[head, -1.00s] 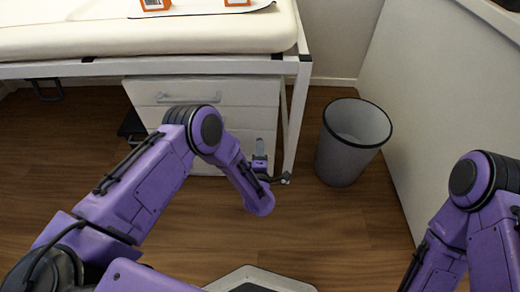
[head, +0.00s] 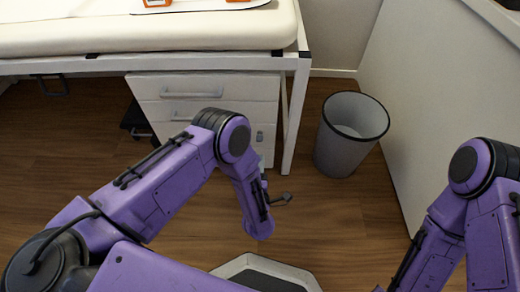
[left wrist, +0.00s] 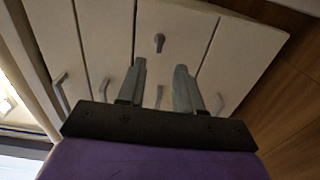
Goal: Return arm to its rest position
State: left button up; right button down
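My left arm (head: 180,180) comes in from the left, bent at the elbow, its forearm pointing down in front of the drawer cabinet.
A white drawer cabinet (head: 200,88) stands under the white-topped table (head: 200,32). A grey bin (head: 345,155) stands right of the table leg, near a pale panel (head: 430,110). Wood floor is clear between.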

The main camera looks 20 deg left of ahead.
pick_arm(q)
jog(key=shift+s+d, duration=0.1)
jog(key=shift+s, duration=0.35)
jog(key=s+a+f+m+g+h, duration=0.2)
jog(key=s+a+f+m+g, duration=0.4)
jog(key=s+a+m, duration=0.35)
jog(key=s+a+m+g, duration=0.2)
jog(key=s+a+g, duration=0.15)
jog(key=s, duration=0.45)
jog(key=s+a+m+g, duration=0.3)
jog(key=s+g, duration=0.2)
jog(key=s, duration=0.4)
notch_tip(320, 180, up, 32)
jog(key=p, duration=3.2)
jog(key=shift+a+p, duration=0.25)
jog(key=shift+p, duration=0.05)
